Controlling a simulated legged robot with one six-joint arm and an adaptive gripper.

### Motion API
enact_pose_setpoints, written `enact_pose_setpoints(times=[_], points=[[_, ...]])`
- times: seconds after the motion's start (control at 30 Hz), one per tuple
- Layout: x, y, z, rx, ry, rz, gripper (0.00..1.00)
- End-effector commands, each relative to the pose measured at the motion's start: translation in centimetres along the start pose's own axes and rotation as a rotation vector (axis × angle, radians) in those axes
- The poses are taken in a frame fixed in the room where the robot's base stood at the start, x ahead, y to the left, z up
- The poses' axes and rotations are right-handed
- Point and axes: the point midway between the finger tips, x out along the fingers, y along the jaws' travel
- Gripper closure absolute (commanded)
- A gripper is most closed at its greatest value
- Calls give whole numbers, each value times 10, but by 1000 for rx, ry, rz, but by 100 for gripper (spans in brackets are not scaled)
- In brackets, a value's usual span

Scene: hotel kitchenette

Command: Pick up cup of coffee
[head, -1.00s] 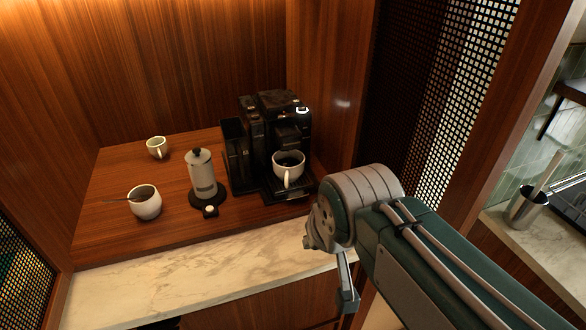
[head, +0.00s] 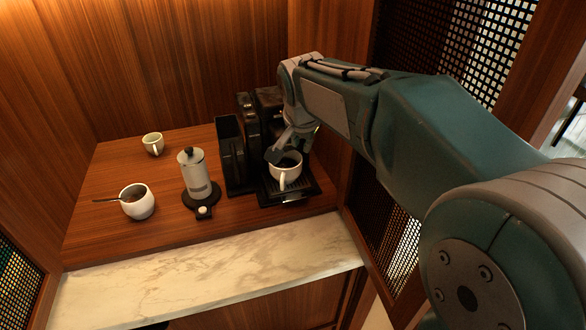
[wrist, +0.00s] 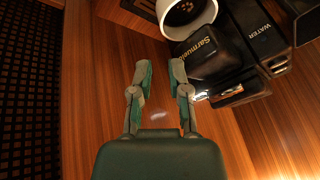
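The white cup of coffee (head: 285,174) stands upright on the coffee machine's drip tray, its handle facing me and dark coffee inside. My gripper (head: 289,150) is just above and behind the cup's rim in the head view, in front of the machine. In the wrist view, my gripper (wrist: 158,70) is open, with nothing between its fingers. The cup (wrist: 183,16) shows there beyond the fingertips, up and to the right, cut by the top edge. The head view does not make clear whether a finger touches the rim.
The black coffee machine (head: 246,118) is partly hidden by my arm. A white-and-black press pot (head: 197,172), a white bowl with a spoon (head: 138,205) and a pale cup (head: 152,146) stand to the left. A wooden wall and dark lattice (head: 390,190) are close on the right. The marble front edge (head: 210,272) is clear.

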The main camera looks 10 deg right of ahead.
Motion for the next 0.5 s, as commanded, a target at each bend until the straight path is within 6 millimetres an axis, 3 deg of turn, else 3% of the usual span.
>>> enact_pose_setpoints(times=[0.23, 0.5], points=[[40, 1, 1, -2, -3, 4, 78], [64, 0, 2, -2, -2, 3, 78]])
